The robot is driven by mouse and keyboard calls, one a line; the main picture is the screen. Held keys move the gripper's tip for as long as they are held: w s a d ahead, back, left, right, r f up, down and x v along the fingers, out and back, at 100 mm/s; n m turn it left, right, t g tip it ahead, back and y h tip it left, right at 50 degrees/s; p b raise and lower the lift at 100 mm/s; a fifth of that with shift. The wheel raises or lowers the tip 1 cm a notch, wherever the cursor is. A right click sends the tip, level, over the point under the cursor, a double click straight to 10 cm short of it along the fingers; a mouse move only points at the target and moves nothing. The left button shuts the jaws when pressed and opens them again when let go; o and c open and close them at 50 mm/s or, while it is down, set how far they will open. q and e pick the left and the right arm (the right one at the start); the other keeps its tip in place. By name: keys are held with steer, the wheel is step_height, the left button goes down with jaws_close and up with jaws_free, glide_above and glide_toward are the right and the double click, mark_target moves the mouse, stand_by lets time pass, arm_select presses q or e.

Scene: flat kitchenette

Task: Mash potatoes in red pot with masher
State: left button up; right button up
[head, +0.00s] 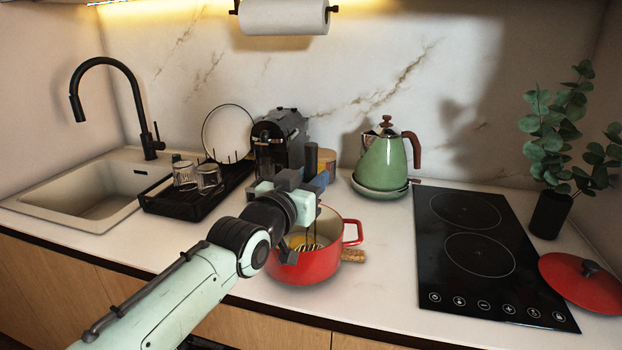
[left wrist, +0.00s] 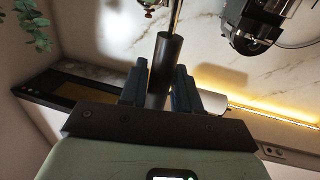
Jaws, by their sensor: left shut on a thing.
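The red pot (head: 318,268) stands on the counter, its red handle to the right. The masher (head: 311,158) has a dark cylindrical handle, and its wire head shows inside the pot over something yellow, likely potato. My left gripper (head: 314,180) is above the pot, shut on the masher handle, with the masher roughly upright. In the left wrist view the dark handle (left wrist: 165,65) stands between the two blue-grey fingers (left wrist: 160,88). My arm hides the pot's left side and part of its contents. My right gripper is not in view.
The black hob (head: 465,255) lies right of the pot, with the red lid (head: 582,283) beyond it. A green kettle (head: 383,165), coffee machine (head: 280,140) and drying rack with glasses (head: 180,205) stand behind. A wooden object (head: 353,256) lies beside the pot.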

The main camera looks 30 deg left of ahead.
arm_select(q)
steer(key=shift+f, duration=0.35)
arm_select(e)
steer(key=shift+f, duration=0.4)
